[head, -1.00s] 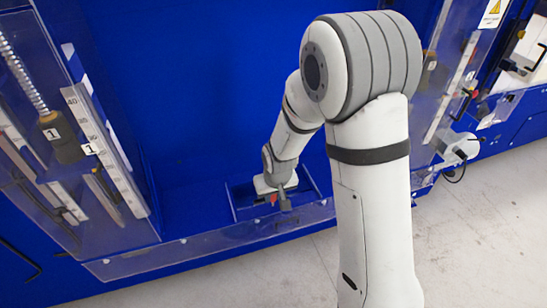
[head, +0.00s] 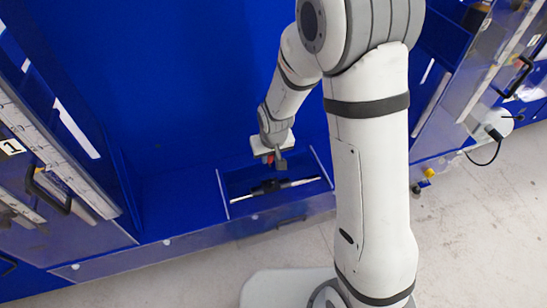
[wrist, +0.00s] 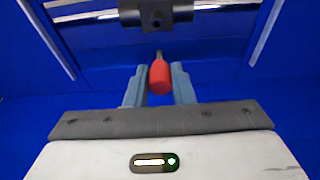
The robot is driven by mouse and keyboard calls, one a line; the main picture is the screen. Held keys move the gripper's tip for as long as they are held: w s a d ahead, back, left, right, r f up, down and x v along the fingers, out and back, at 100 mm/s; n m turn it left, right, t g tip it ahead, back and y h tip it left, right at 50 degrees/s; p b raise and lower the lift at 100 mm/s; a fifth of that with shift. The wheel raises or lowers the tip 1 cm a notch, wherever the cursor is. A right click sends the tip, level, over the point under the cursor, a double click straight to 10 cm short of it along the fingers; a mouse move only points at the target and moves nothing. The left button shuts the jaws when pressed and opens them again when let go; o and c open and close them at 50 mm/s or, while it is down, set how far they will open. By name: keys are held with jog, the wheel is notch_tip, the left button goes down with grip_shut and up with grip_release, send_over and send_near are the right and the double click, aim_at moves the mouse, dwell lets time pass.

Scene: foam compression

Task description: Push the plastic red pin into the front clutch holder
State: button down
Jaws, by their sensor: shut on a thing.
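The plastic red pin (wrist: 160,77) has a rounded red body and a thin dark tip. My gripper (wrist: 160,84) is shut on it, with one grey finger on each side. The tip points toward the black clutch holder (wrist: 154,14), which has a small hole in its face. A gap shows between tip and holder in the wrist view. In the head view the holder (head: 268,187) sits on a silver rod (head: 304,182) in a blue recess. My gripper (head: 278,163) is just above and behind it there, with a bit of the red pin (head: 270,159) showing.
The blue recess has pale side edges (head: 223,194). A clear panel (head: 195,243) runs along its front. Clear-walled units with rulers (head: 50,150) stand to the left, and more clear panels (head: 495,70) to the right. Grey floor (head: 460,240) lies in front.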

aim_at(272, 160)
jog(key=s+b+x, duration=0.1)
jog(key=b+x, duration=0.3)
jog(key=x, duration=0.2)
jog(key=shift+d+f+b, duration=0.3)
jog(key=shift+f, duration=0.25)
jog(key=shift+s+b+x, duration=0.2)
jog(key=shift+b+x, duration=0.7)
jog(key=shift+b, duration=0.05)
jog(key=shift+s+b+x, duration=0.15)
jog(key=shift+b+x, duration=0.75)
dwell(0.9)
jog(key=c, duration=1.2)
grip_release()
jog(key=shift+s+d, duration=0.1)
jog(key=shift+d, duration=0.1)
jog(key=shift+o, duration=0.2)
jog(key=shift+r, duration=0.15)
jog(key=shift+w+p+v, duration=0.2)
jog(key=shift+p+v, duration=0.4)
jog(key=shift+v, duration=0.3)
jog(key=shift+w+p+v, duration=0.2)
jog(key=shift+p+v, duration=0.4)
jog(key=shift+v, duration=0.35)
jog(key=shift+w+p+v, duration=0.15)
jog(key=shift+p+v, duration=0.45)
jog(key=shift+v, duration=0.3)
jog(key=shift+a+r, duration=0.15)
jog(key=shift+a, duration=0.05)
